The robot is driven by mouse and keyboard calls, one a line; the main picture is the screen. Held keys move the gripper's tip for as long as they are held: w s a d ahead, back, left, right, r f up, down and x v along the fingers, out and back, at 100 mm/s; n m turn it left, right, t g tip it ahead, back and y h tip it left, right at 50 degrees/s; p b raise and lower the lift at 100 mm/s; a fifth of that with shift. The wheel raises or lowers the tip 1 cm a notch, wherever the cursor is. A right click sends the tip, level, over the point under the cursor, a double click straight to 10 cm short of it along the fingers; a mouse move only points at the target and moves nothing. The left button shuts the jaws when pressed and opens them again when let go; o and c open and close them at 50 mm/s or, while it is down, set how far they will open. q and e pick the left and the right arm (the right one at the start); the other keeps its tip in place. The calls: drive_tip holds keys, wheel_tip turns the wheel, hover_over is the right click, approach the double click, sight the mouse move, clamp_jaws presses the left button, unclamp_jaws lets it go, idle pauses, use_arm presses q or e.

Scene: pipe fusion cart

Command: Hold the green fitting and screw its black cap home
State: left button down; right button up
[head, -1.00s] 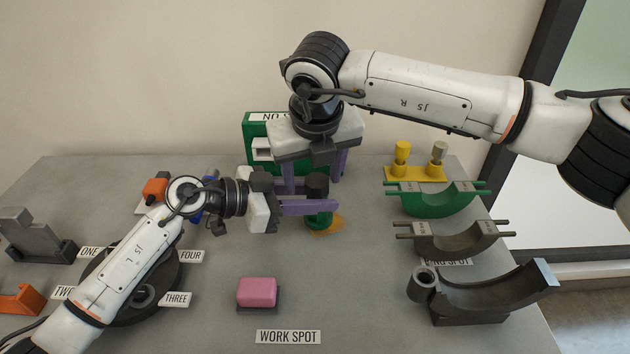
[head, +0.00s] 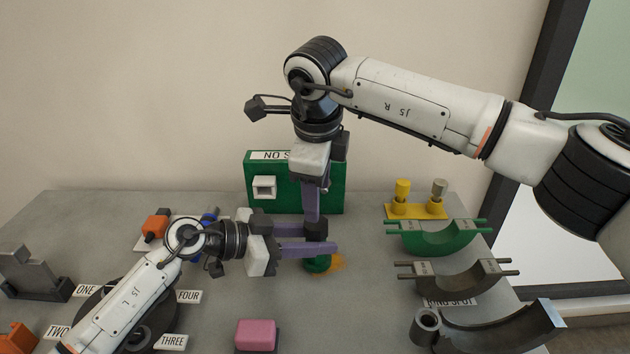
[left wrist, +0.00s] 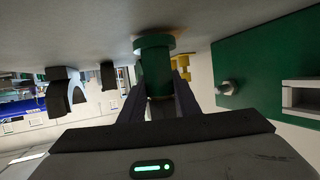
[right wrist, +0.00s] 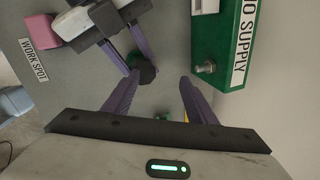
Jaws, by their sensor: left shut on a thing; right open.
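The green fitting (head: 318,264) stands upright low over the table near the middle. My left gripper (head: 325,248) is shut on it from the left; the left wrist view shows the green body (left wrist: 155,68) between the fingers. The black cap (head: 315,231) is at the top of the fitting, just above the left fingers; its seating is hidden. My right gripper (head: 312,218) points down over the cap, open. In the right wrist view the cap (right wrist: 146,73) appears by the tip of the left-hand finger, off the middle of the gap; contact cannot be told.
A green box labelled NO SUPPLY (head: 335,195) stands close behind. A yellow holder (head: 415,212) and curved saddles (head: 437,240) line the right. A pink block (head: 257,335) is in front; a dark round turntable (head: 160,325) is at left.

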drive_tip(key=n, duration=0.4)
drive_tip(key=shift+w+r, duration=0.1)
drive_tip(key=shift+r, duration=0.2)
drive_tip(key=n, duration=0.3)
drive_tip(key=shift+r+n+g, duration=0.25)
drive_tip(key=shift+n+g, duration=0.15)
drive_tip(key=n, duration=0.5)
drive_tip(key=shift+r+n+g, duration=0.3)
drive_tip(key=shift+r, duration=0.05)
drive_tip(key=n, duration=0.5)
drive_tip(key=shift+s+a+r+n+g, duration=0.15)
drive_tip(key=shift+s+r+n+g, duration=0.15)
drive_tip(key=shift+s+g, duration=0.1)
drive_tip(key=n, duration=0.6)
drive_tip(key=shift+s+a+r+g, duration=0.1)
drive_tip(key=shift+s+r+g, duration=0.15)
drive_tip(key=shift+s+g, duration=0.15)
drive_tip(key=shift+w+f, duration=0.15)
drive_tip(key=shift+f, duration=3.85)
